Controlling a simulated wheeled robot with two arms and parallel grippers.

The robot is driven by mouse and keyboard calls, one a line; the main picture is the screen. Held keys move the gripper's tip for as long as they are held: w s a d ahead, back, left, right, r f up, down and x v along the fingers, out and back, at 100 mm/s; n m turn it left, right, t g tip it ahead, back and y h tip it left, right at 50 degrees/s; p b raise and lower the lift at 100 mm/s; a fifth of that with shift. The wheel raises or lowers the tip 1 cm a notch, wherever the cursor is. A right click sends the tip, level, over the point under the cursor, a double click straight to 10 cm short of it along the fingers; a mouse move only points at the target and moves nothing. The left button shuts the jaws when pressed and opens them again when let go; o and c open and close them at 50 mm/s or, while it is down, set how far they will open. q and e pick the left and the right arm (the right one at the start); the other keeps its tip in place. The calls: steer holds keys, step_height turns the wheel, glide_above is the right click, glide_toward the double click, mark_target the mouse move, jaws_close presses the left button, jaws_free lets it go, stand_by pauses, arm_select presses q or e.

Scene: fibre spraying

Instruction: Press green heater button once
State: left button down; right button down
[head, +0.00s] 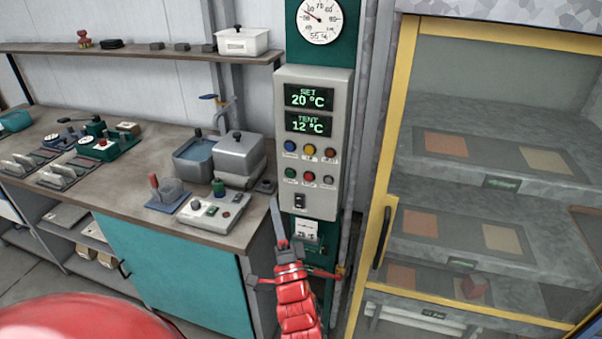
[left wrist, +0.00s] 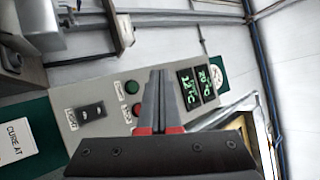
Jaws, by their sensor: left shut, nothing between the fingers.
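The grey control panel (head: 322,150) is fixed to a green post. Its green button (head: 291,173) is the left one of the lower row, beside a red button (head: 310,176) and a grey one. The green button also shows in the left wrist view (left wrist: 133,87), just left of my fingers. My left gripper (head: 275,203) is shut and empty, its fingertips pointing up, below and left of the green button in the head view. They appear apart from it; the exact gap cannot be told. My right gripper is not in view.
Displays (head: 309,97) read SET 20 °C and TENT 12 °C. A black rocker switch (head: 299,201) is below the buttons. The workbench (head: 120,200) is to the left, with a small control box (head: 213,212) near the post. A yellow-framed cabinet (head: 383,160) stands to the right.

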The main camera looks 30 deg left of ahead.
mark_target(290, 174)
arm_select(q)
steer(key=shift+w, duration=0.1)
steer(key=w+b, duration=0.2)
steer(key=w+a+b, duration=0.1)
steer(key=w+b, duration=0.1)
steer(key=w, duration=0.1)
steer(key=w+a+b, duration=0.1)
steer(key=w, duration=0.2)
steer(key=shift+w+b, duration=0.15)
steer(key=shift+b, duration=0.25)
steer(key=shift+w, duration=0.1)
stand_by(1.8)
steer(key=shift+w+a+b, duration=0.1)
steer(key=shift+w+b, duration=0.25)
